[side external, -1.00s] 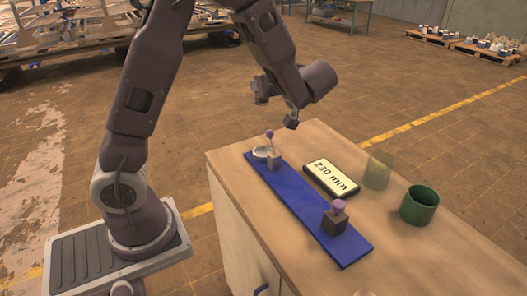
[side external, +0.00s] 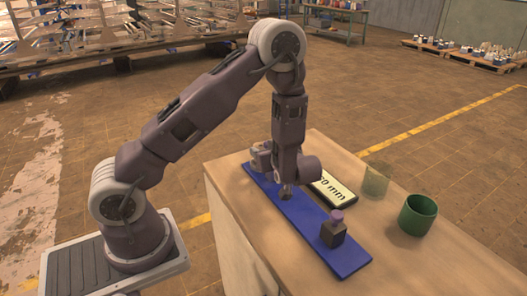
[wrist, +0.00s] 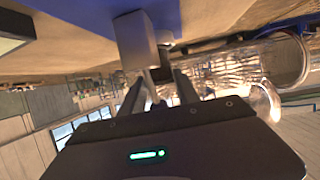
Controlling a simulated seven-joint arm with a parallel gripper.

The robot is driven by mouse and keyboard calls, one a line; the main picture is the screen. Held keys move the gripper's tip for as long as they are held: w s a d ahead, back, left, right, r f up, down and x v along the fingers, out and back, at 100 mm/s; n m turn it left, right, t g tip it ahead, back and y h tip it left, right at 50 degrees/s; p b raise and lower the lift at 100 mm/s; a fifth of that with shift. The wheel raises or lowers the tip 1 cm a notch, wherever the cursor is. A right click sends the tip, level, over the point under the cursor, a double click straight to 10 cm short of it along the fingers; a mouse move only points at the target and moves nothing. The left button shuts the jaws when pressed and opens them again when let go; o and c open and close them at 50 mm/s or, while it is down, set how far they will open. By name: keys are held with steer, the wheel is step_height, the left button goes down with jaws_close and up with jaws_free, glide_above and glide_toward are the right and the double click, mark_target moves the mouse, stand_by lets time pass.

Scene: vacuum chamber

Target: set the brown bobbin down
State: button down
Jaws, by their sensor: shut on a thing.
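My gripper (side external: 287,190) is low over the middle of the blue strip (side external: 310,218), shut on a small dark brown piece, taken as the brown bobbin. In the wrist view the brown bobbin (wrist: 160,73) shows as a dark bit between the tips of my gripper (wrist: 158,84); its full shape is hidden. Whether it touches the strip cannot be told. A grey block (wrist: 134,40) is close beyond the fingertips in the wrist view.
A dark block with a purple cap (side external: 333,230) stands at the near end of the strip. A "230 mm" display (side external: 333,190), a clear cup (side external: 375,182) and a green cup (side external: 417,215) are to the right. The bench front (side external: 430,265) is bare.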

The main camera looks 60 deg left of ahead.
steer(key=c, duration=0.9)
jaws_free()
steer(key=shift+s+f, duration=0.1)
steer(key=shift+f, duration=0.05)
